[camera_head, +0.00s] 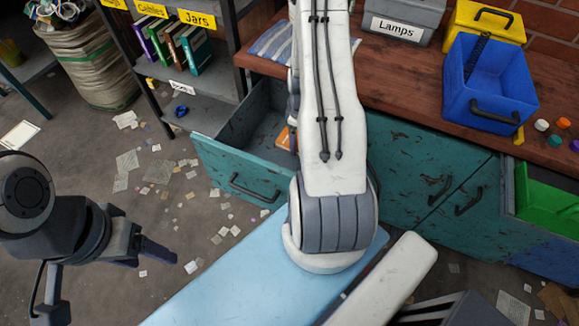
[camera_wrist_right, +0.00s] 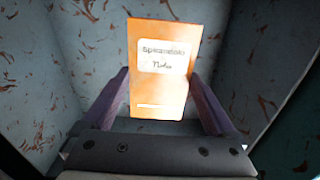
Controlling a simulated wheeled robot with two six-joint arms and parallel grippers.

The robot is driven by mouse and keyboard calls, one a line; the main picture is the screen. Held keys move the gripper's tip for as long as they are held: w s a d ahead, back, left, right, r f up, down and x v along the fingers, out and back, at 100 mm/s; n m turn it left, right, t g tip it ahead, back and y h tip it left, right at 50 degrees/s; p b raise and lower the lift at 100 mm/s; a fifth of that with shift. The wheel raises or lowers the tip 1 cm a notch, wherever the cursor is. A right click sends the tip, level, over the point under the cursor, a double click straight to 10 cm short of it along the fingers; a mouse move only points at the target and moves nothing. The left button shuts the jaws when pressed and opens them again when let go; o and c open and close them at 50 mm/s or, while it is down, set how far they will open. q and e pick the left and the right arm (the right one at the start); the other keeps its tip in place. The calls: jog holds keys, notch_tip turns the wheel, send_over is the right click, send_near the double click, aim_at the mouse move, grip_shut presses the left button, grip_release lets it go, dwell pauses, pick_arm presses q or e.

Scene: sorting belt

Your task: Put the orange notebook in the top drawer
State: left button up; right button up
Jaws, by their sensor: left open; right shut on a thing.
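The orange notebook (camera_wrist_right: 160,98) stands between the two fingers of my right gripper (camera_wrist_right: 160,82) in the right wrist view. It has a white label, and the gripper is shut on it. Teal scuffed drawer walls surround it in that view. In the head view a small orange patch of the notebook (camera_head: 284,138) shows beside my right arm, within the open top drawer (camera_head: 235,172). My arm hides the right gripper and most of the notebook there. I cannot tell whether the notebook touches the drawer floor. My left gripper (camera_head: 160,256) is open and empty over the floor at the left.
A wooden worktop (camera_head: 405,85) carries a blue bin (camera_head: 490,90), a grey Lamps box (camera_head: 400,22) and a yellow box (camera_head: 485,20). A shelf (camera_head: 205,112) with several books stands left of the drawer. A green drawer (camera_head: 550,205) is at right. Paper scraps litter the floor.

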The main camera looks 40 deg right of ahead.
jog(key=f, duration=0.1)
jog(key=s+d+f+b, duration=0.1)
jog(key=d+f, duration=0.1)
jog(key=shift+s+d+f, duration=0.15)
jog(key=shift+s, duration=0.1)
jog(key=shift+f+n+b, duration=0.25)
jog(key=shift+n+b, duration=0.05)
jog(key=shift+b, duration=0.05)
jog(key=b, duration=0.1)
send_over(275, 159)
jog(key=s+a, duration=0.2)
jog(key=f, duration=0.6)
jog(key=shift+d+f, duration=0.25)
jog(key=shift+f, duration=0.05)
pick_arm(q)
jog(key=shift+f+b, duration=0.5)
jog(key=shift+f, duration=2)
pick_arm(e)
jog(key=shift+w+f, duration=0.1)
jog(key=shift+f, duration=1.9)
pick_arm(q)
jog(key=shift+f, duration=0.1)
pick_arm(e)
jog(key=shift+f, duration=0.1)
jog(key=o, duration=1)
jog(key=shift+f, duration=0.1)
jog(key=shift+o, duration=0.5)
